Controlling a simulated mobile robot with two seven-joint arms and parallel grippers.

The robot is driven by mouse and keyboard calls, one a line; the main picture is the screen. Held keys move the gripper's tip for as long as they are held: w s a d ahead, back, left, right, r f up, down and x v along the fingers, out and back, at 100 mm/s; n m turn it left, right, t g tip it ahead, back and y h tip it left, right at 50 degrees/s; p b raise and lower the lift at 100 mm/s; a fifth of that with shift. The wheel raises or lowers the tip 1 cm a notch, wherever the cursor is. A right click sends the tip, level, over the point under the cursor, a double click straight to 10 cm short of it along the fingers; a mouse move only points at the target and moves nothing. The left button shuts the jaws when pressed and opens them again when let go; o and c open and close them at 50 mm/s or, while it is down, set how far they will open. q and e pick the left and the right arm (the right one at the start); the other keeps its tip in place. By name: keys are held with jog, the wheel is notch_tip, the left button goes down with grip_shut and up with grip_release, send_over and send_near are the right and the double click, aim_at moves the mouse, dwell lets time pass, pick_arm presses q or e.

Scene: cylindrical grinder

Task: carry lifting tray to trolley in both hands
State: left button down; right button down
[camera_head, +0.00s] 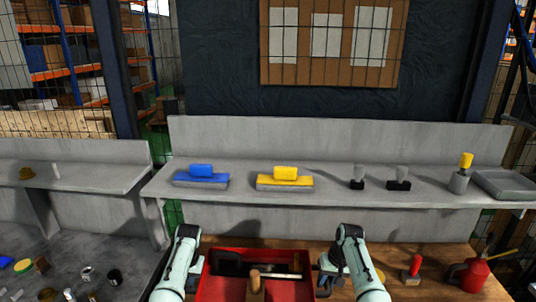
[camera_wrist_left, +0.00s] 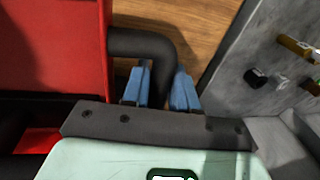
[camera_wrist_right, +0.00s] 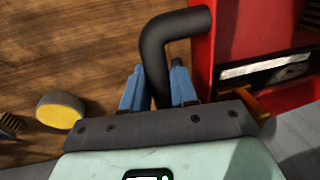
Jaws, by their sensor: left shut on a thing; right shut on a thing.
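The lifting tray is a red open tray (camera_head: 222,289) at the bottom middle of the head view, holding dark tools and a wooden-handled item (camera_head: 255,283). It has a black bent bar handle at each side. My left gripper (camera_wrist_left: 163,88) is shut on the left handle (camera_wrist_left: 143,42), its blue fingers on either side of the bar. My right gripper (camera_wrist_right: 159,85) is shut on the right handle (camera_wrist_right: 178,27) likewise. The tray's red wall also shows in the right wrist view (camera_wrist_right: 238,40). Its near edge is cut off in the head view. I see no trolley that I can identify.
A wooden bench top (camera_head: 395,258) lies under and around the tray. To its right are a red-handled tool (camera_head: 412,270) and a red oil can (camera_head: 470,274). A grey shelf (camera_head: 330,192) behind holds blue and yellow blocks. A grey table (camera_head: 85,255) with small parts stands left.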

pick_arm(q)
jog(key=shift+w+r, duration=0.1)
jog(key=shift+r, duration=0.3)
pick_arm(e)
jog(key=shift+r, duration=0.4)
